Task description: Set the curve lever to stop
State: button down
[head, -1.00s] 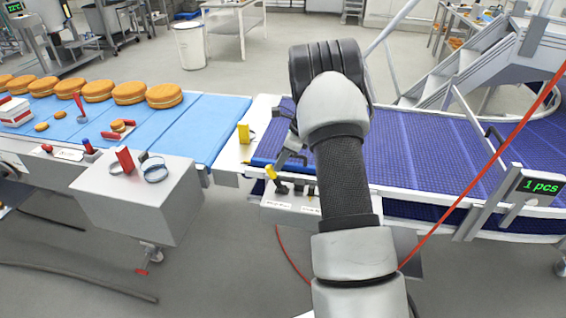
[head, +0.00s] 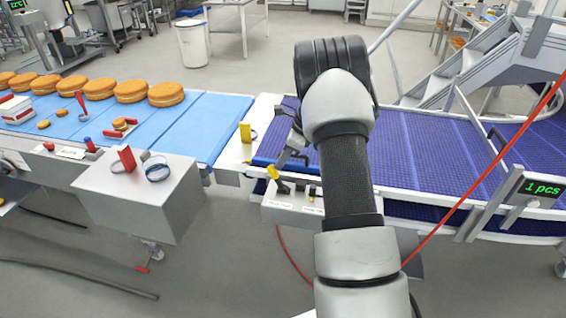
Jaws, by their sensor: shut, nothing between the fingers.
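A small control box (head: 292,207) with white labels is fixed to the near side of the blue curved belt. A yellow-handled lever (head: 278,180) stands on it, tilted to the upper left. A small dark lever (head: 312,191) is to its right, close to my arm. The labels are too small to read, so I cannot tell which one is the curve lever. My gripper (head: 286,160) is shut and empty, just above and behind the yellow lever, apart from it. My forearm hides part of the gripper and the box's right side.
A blue belt (head: 190,130) with several round filled cakes (head: 166,94) is at left. A grey box (head: 150,190) with a red tab stands in front of it. A red cord (head: 470,215) crosses at right, near a counter display (head: 541,188). A yellow block (head: 246,132) stands at the belt joint.

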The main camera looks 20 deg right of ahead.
notch_tip(320, 180, up, 11)
jog(key=s+d, duration=0.1)
jog(key=shift+d, duration=0.25)
jog(key=shift+f, duration=0.1)
